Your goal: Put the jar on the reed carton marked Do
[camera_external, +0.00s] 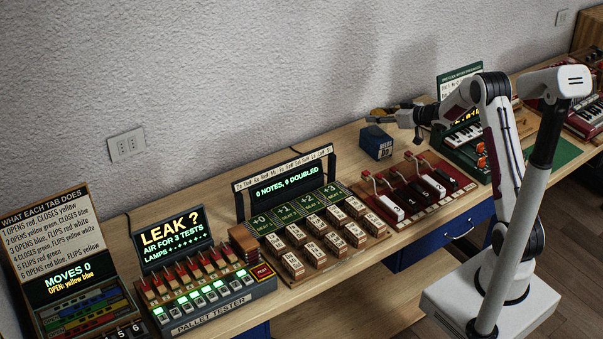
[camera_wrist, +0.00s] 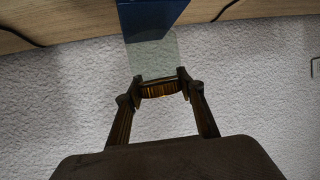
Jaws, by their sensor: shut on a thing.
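A dark blue carton (camera_external: 376,143) lettered REEDS stands on the table against the wall, right of the display with note blocks. Its smaller marking is too small to read. My gripper (camera_external: 381,114) is level, above this carton. It is shut on a small amber-brown thing, which I take for the jar (camera_wrist: 160,89), seen between the fingertips in the wrist view. Much of the jar is hidden by the fingers. In the wrist view the blue carton (camera_wrist: 152,15) is at the top edge, with a pale patch between it and my gripper (camera_wrist: 160,83). I cannot tell if jar and carton touch.
Left of the carton stands a note panel (camera_external: 286,187) with several wooden blocks. In front is a red rack of levers (camera_external: 420,192). A green keyboard device (camera_external: 466,135) stands to the right. The wall (camera_external: 250,70) is close behind.

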